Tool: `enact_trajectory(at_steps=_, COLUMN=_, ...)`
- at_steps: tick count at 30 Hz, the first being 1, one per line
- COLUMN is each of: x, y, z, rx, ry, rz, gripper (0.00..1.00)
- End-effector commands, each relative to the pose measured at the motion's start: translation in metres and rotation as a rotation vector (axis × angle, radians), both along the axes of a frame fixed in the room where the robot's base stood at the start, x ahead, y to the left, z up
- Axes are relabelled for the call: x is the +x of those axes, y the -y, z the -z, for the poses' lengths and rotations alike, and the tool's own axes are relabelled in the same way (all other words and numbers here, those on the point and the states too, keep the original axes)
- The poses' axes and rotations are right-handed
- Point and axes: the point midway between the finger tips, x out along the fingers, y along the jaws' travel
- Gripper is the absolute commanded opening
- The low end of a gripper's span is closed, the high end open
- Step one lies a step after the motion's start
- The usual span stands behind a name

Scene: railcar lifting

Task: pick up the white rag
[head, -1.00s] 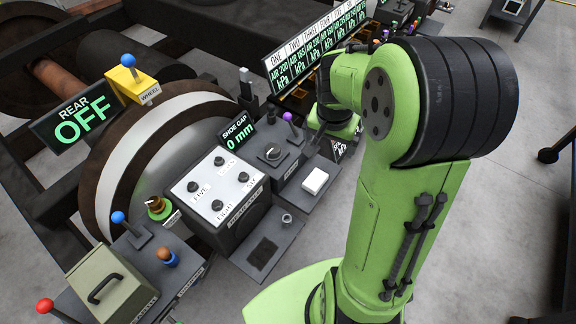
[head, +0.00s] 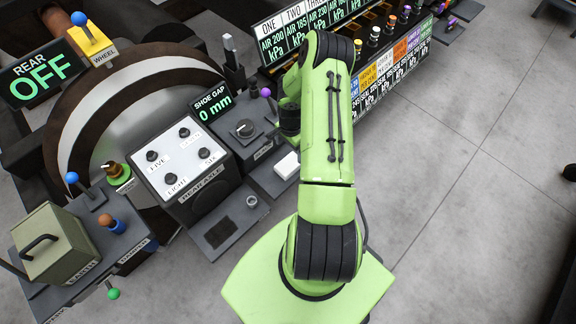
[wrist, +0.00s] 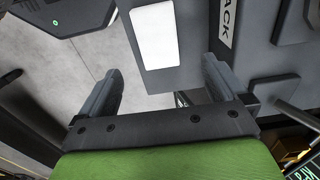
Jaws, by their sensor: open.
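The white rag (head: 287,165) is a small, flat white rectangle on a dark grey shelf, just left of my green arm in the head view. It also shows in the wrist view (wrist: 155,33) as a white rectangle at the top centre, beyond my fingertips. My gripper (wrist: 158,80) is open, with its two grey fingers apart and nothing between them. The rag lies ahead of the gap, and they do not appear to touch.
Left of the rag are a box with several black knobs (head: 184,158), a dial panel (head: 243,128) and a purple-topped lever (head: 265,93). A row of gauges and coloured knobs (head: 385,62) runs behind my arm.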

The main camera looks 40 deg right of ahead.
Motion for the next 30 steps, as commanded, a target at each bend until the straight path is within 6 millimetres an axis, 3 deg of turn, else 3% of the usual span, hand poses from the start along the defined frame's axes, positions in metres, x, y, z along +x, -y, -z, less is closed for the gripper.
enact_trajectory(at_steps=1, x=-0.001, y=-0.001, z=0.016, rx=0.003, ry=-0.002, rz=0.001, gripper=0.99)
enact_trajectory(at_steps=3, x=0.000, y=0.000, z=0.029, rx=0.002, ry=-0.001, rz=0.000, gripper=0.99)
enact_trajectory(at_steps=8, x=-0.001, y=0.001, z=0.046, rx=0.002, ry=0.000, rz=-0.001, gripper=0.99)
enact_trajectory(at_steps=15, x=-0.002, y=0.005, z=0.089, rx=0.002, ry=-0.001, rz=-0.001, gripper=0.99)
enact_trajectory(at_steps=23, x=-0.002, y=0.005, z=0.091, rx=0.000, ry=0.000, rz=-0.003, gripper=0.99)
enact_trajectory(at_steps=30, x=-0.002, y=0.005, z=0.091, rx=0.000, ry=0.000, rz=-0.002, gripper=0.64)
